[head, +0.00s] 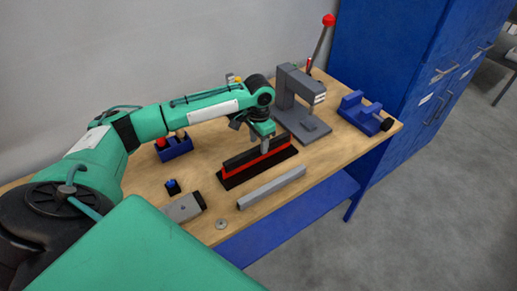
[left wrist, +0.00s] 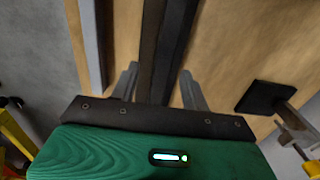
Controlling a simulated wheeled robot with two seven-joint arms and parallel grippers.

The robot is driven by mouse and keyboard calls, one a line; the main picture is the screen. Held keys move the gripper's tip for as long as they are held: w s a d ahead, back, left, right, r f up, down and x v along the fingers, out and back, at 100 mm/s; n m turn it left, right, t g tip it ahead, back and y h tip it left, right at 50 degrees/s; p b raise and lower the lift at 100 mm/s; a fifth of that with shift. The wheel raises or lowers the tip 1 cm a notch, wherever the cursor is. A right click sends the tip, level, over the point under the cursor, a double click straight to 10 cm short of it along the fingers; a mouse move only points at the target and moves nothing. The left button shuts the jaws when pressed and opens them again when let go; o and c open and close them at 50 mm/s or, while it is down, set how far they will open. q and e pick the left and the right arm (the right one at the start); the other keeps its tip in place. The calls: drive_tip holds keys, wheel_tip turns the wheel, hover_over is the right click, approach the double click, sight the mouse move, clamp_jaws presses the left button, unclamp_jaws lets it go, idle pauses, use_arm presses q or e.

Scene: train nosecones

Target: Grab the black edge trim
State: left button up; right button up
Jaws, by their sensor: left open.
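The black edge trim (head: 239,160) is a long dark strip. It stands in a black base (head: 236,182) with a red band along its side, in the middle of the wooden bench. My left gripper (head: 265,146) points down at the right half of the trim. In the left wrist view the left gripper (left wrist: 159,90) is open, with one finger on each side of a long dark strip (left wrist: 166,45). The strip runs between the fingers, and contact with them cannot be made out. My right gripper is not in view.
A grey bar (head: 271,188) lies in front of the base on the bench (head: 315,165). A grey press (head: 303,105) with a red-knobbed lever stands behind right, near a blue vise (head: 363,113). A blue holder (head: 174,148) stands left. A blue cabinet (head: 385,50) is beyond.

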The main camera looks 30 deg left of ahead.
sight(258, 147)
use_arm(q)
drive_tip(key=shift+w+a+f+p, duration=0.15)
drive_tip(key=shift+f+p, duration=0.35)
drive_tip(key=shift+f, duration=1.45)
clamp_jaws()
drive_tip(key=shift+r, duration=0.1)
